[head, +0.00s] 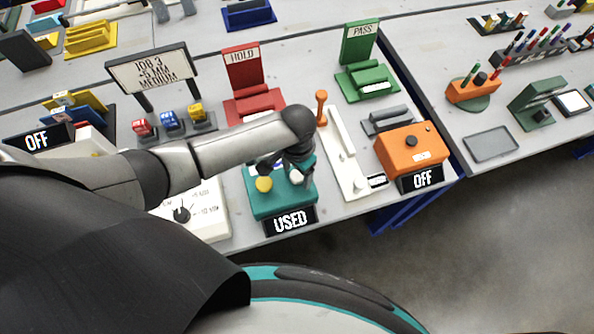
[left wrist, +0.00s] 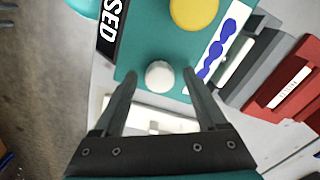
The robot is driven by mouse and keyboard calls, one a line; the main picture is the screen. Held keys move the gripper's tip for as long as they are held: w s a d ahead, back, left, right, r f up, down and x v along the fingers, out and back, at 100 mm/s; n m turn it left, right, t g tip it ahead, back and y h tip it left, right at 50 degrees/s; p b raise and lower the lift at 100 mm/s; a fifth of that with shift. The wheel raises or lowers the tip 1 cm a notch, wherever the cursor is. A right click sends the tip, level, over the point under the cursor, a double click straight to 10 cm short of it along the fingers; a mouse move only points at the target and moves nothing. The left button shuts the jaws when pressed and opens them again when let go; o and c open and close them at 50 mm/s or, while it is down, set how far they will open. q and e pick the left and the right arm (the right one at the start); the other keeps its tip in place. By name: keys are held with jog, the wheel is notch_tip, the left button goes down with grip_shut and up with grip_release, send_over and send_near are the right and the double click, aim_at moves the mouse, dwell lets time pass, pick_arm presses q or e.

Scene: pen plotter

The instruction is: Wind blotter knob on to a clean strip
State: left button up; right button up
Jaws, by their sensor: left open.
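The teal blotter box (head: 258,205) stands at the table's front edge with a "USED" sign (head: 290,221) on its front. In the left wrist view its top (left wrist: 150,35) carries a round white knob (left wrist: 159,76), a yellow round button (left wrist: 194,13) and a white strip with blue blots (left wrist: 218,52). My left gripper (head: 300,178) is over the right side of the box. In the left wrist view the open left gripper (left wrist: 160,84) has its fingertips on either side of the white knob, with gaps showing; I cannot tell the height. My right gripper is out of view.
An orange box (head: 408,148) with an "OFF" sign and a white board with an orange-handled lever (head: 321,105) stand to the right. A white dial panel (head: 205,212) is at left. Red "HOLD" (head: 245,70) and green "PASS" (head: 360,45) stands are behind.

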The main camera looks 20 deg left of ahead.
pick_arm(q)
grip_shut()
dwell(0.6)
